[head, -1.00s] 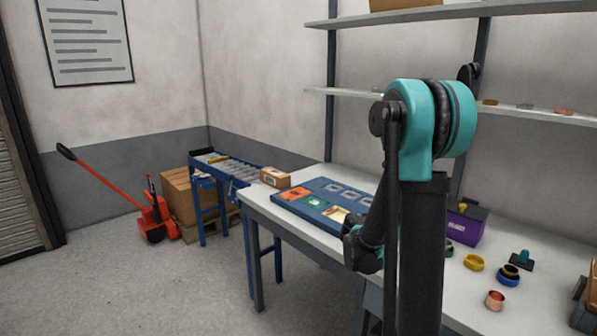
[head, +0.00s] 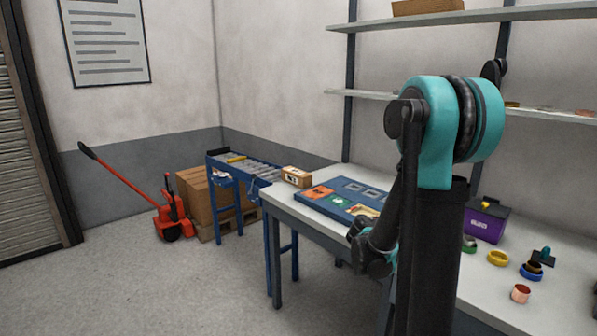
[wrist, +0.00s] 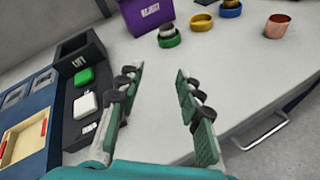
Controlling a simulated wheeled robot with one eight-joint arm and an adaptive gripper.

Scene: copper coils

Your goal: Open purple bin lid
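The purple bin (head: 485,221) stands on the workbench to the right of my arm in the head view. Its top is dark, with a small yellow part on it; I cannot tell if the lid is closed. In the wrist view only the lower front of the purple bin (wrist: 148,12) shows at the top edge, with a white label. My gripper (wrist: 158,70) is open and empty over the bench, with the bin ahead of its fingertips and apart from them.
A green ring (wrist: 169,39), yellow ring (wrist: 201,22), blue ring (wrist: 230,8) and copper ring (wrist: 277,26) lie in front and right of the bin. A blue board (head: 340,203) lies left on the workbench (head: 290,211). A drawer handle (wrist: 262,135) sits at the bench front.

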